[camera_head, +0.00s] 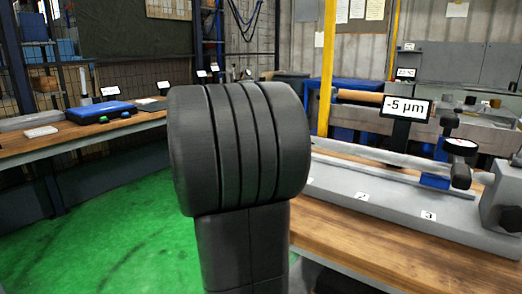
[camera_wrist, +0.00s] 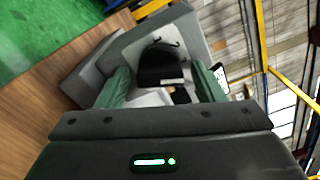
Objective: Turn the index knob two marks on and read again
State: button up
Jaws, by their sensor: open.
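In the wrist view a dark rounded knob (camera_wrist: 160,66) sits on a light grey housing (camera_wrist: 192,30). My gripper (camera_wrist: 158,80) is open, with one green finger on each side of the knob in the picture. I cannot tell whether either finger touches it. In the head view a display (camera_head: 407,107) reads -5 µm. My gripper is not in the head view.
A long grey machine bed (camera_head: 390,199) with labels 2 and 3 lies on the wooden bench (camera_head: 345,235). A grey block (camera_head: 494,200) is cut off at the right edge. Another bench (camera_head: 75,145) stands at left. The green floor (camera_head: 125,225) between is clear. My arm hides the middle.

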jog(key=p+v, duration=0.2)
jog(key=v, duration=1.1)
jog(key=shift+s+a, duration=0.25)
jog(key=shift+s, duration=0.1)
jog(key=b+x, duration=0.2)
jog(key=x, duration=1.2)
